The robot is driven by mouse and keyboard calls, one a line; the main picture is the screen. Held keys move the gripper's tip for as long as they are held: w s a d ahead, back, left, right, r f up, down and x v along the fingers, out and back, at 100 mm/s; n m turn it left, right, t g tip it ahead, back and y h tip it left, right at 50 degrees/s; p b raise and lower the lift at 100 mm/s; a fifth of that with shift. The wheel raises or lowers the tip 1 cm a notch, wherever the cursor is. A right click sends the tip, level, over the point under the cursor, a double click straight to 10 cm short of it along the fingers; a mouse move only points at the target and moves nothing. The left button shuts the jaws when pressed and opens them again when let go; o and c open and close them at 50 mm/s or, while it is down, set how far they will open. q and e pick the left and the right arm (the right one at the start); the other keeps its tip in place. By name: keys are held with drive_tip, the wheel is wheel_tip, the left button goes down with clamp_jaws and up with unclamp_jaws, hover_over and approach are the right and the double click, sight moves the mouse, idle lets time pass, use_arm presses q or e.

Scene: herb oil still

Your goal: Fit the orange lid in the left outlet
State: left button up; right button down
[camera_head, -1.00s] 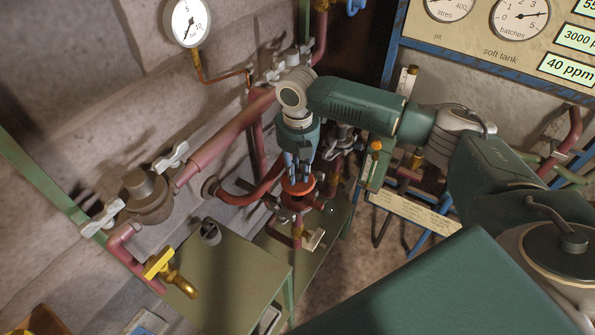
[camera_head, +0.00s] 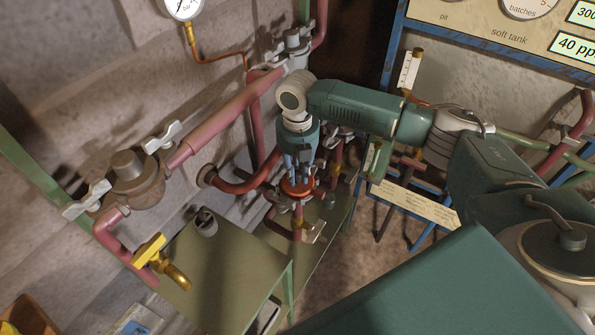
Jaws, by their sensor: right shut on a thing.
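My right gripper (camera_head: 299,178) points down, its fingers shut on the orange lid (camera_head: 298,189). The lid is a small round disc, roughly level, right over the top of a short upright red pipe outlet (camera_head: 297,222) with a grey clamp (camera_head: 284,204) around its neck. The lid and gripper hide the outlet's mouth. Lid and outlet look very close; I cannot tell whether the lid touches or is seated. My left gripper is not in view.
A green bench (camera_head: 215,265) stands at lower left, with a yellow-handled tap (camera_head: 149,249) beside it. Red pipes (camera_head: 225,120) with grey wing handles run along the stone wall. Another upright pipe (camera_head: 336,160) stands close behind the gripper, to its right. A label plate (camera_head: 415,203) is further right.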

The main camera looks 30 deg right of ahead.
drive_tip(key=c, duration=1.5)
unclamp_jaws()
drive_tip(key=shift+r, duration=0.15)
wheel_tip(320, 180, up, 12)
wheel_tip(320, 180, up, 7)
drive_tip(key=p, duration=0.9)
hover_over(297, 172)
drive_tip(key=shift+s+b, duration=0.15)
drive_tip(key=shift+b, duration=0.2)
